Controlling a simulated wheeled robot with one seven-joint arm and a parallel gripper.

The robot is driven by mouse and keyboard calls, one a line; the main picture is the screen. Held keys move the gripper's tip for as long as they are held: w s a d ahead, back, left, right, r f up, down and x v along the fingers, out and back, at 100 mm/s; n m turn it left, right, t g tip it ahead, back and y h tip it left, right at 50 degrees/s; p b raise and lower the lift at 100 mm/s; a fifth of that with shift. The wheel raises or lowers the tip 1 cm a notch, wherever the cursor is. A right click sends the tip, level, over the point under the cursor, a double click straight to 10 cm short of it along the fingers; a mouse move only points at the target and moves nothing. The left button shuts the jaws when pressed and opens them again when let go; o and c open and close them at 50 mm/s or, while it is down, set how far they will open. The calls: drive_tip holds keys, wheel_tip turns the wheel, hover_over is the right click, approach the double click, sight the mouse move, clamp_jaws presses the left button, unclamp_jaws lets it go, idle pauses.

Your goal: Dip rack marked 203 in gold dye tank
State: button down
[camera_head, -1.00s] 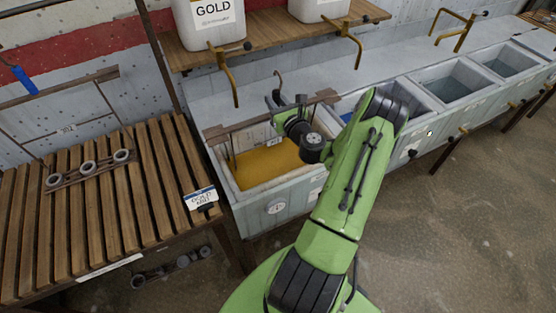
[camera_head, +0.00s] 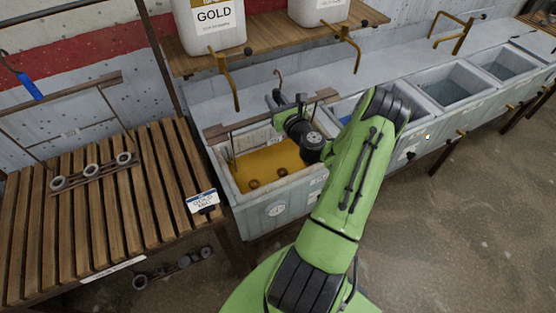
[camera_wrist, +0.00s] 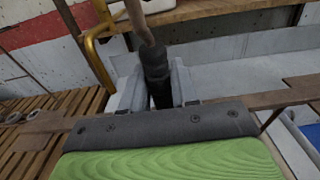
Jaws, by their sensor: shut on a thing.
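My gripper (camera_head: 285,108) is shut on the dark upright stem of a rack, above the gold dye tank (camera_head: 275,208). The rack's long brown top bar (camera_head: 240,124) spans across the tank; it also shows in the wrist view (camera_wrist: 285,97). The jaws (camera_wrist: 155,88) in the wrist view close around the stem. Yellow-gold dye (camera_head: 268,160) fills much of the tank. Two small rings (camera_head: 253,184) show at the dye surface, apparently on the rack's lower part. I cannot read the held rack's number.
Another rack (camera_head: 65,95) with several rings stands at the left over a slatted bench (camera_head: 125,210). A white GOLD container (camera_head: 212,28) is on the shelf (camera_head: 270,35). A small card (camera_head: 201,200) stands by the bench edge. More tanks (camera_head: 450,85) line the right; brass hooks (camera_head: 225,75) jut out above.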

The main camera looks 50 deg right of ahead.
drive_tip(key=r+p, duration=0.4)
drive_tip(key=r, duration=0.1)
drive_tip(key=r+p, duration=0.5)
drive_tip(key=r, duration=0.1)
drive_tip(key=r+p, duration=0.5)
drive_tip(key=shift+s+a+r, duration=0.1)
drive_tip(key=shift+s+r, duration=0.1)
drive_tip(key=shift+s, duration=0.05)
drive_tip(key=shift+f+b, duration=0.25)
drive_tip(key=shift+b, duration=0.05)
